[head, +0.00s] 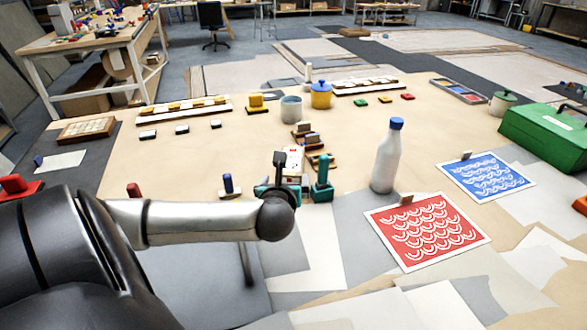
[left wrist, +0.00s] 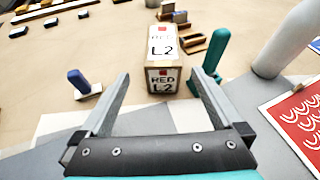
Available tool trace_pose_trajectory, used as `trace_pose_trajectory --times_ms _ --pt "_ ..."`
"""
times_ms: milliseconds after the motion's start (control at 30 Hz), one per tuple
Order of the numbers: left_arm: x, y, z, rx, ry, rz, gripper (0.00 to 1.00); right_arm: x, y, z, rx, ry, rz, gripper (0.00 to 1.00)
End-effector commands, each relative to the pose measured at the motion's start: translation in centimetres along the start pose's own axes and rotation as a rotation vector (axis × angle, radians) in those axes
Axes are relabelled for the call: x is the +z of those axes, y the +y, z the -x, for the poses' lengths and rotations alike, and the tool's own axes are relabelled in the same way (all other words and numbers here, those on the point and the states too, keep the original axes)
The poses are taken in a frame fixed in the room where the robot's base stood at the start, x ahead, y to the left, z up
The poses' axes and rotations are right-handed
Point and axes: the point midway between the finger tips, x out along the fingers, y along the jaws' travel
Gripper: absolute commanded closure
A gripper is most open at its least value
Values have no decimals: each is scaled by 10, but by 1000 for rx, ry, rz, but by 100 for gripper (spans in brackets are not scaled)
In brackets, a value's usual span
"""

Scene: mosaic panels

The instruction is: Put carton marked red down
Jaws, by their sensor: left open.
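The carton marked RED L2 (left wrist: 163,78) is a small white and brown box with a red square on it. It stands upright on the table in the left wrist view. In the head view the carton (head: 294,157) is partly hidden behind my left gripper (head: 287,188). My left gripper (left wrist: 160,76) is open, its fingers spread to the left and right of the carton with gaps on both sides. I cannot tell how far the fingertips reach along it. My right gripper is not in view.
A teal-handled tool (head: 322,180) stands close right of the carton, a blue-handled one (head: 229,185) to the left. A white bottle (head: 386,160) stands farther right, near the red patterned panel (head: 425,229) and blue patterned panel (head: 486,176). Wooden blocks (head: 308,137) lie behind the carton.

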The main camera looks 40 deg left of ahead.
Motion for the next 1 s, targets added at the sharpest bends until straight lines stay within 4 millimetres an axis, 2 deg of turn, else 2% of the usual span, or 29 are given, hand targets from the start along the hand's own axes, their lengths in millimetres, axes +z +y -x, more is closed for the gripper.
trace_pose_trajectory --times_ms 167,700,1000 --pt "0 -2 -2 -15 -17 -73 0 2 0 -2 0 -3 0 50" --pt "0 -3 -84 -13 -15 -68 0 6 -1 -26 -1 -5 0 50" --pt "0 -4 -100 -14 -15 -69 0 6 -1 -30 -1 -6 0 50"
